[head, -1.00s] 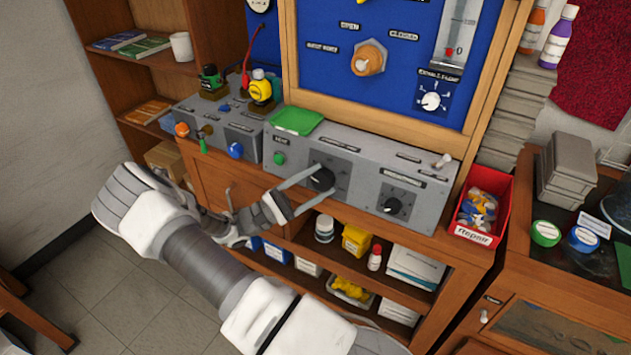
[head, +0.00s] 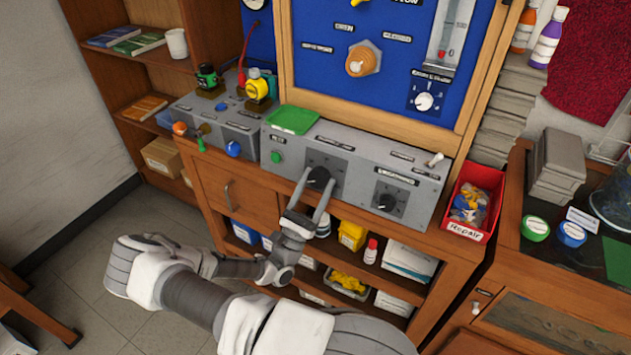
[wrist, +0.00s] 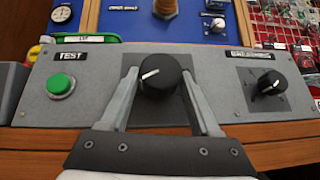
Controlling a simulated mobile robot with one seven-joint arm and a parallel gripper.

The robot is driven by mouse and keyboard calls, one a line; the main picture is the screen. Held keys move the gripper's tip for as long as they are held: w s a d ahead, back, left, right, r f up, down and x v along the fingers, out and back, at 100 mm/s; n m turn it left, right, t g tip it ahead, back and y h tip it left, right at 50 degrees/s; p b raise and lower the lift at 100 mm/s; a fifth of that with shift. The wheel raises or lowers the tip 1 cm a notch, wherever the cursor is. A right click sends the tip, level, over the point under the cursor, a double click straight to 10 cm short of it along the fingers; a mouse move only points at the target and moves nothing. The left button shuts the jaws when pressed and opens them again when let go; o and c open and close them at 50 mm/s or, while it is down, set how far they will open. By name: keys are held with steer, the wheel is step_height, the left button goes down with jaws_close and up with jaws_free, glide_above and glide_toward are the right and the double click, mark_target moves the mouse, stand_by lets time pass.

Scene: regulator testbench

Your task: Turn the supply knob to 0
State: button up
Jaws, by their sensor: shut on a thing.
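A large black round knob (head: 318,178) sits on the left part of a long grey control box (head: 350,153). It also shows in the wrist view (wrist: 160,76), where its white pointer line points left and slightly down. The scale marks and label around it are too small or hidden to read. My gripper (head: 315,187) reaches up from below and front, one finger on each side of this knob, shut on it. In the wrist view my gripper (wrist: 159,85) has its fingers at the knob's left and right sides.
A second, smaller black knob (head: 387,202) and a toggle switch (head: 434,160) are to the right on the same box. A green TEST button (wrist: 61,84) is to the left. A red Repair bin (head: 473,205) stands at the right end. Shelves (head: 345,264) lie below.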

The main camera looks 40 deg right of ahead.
steer(key=shift+r+n+t, duration=0.15)
steer(key=shift+n+t, duration=0.35)
steer(key=o, duration=1.4)
steer(key=b+v, duration=0.2)
steer(key=v, duration=1.5)
steer(key=shift+a, duration=0.2)
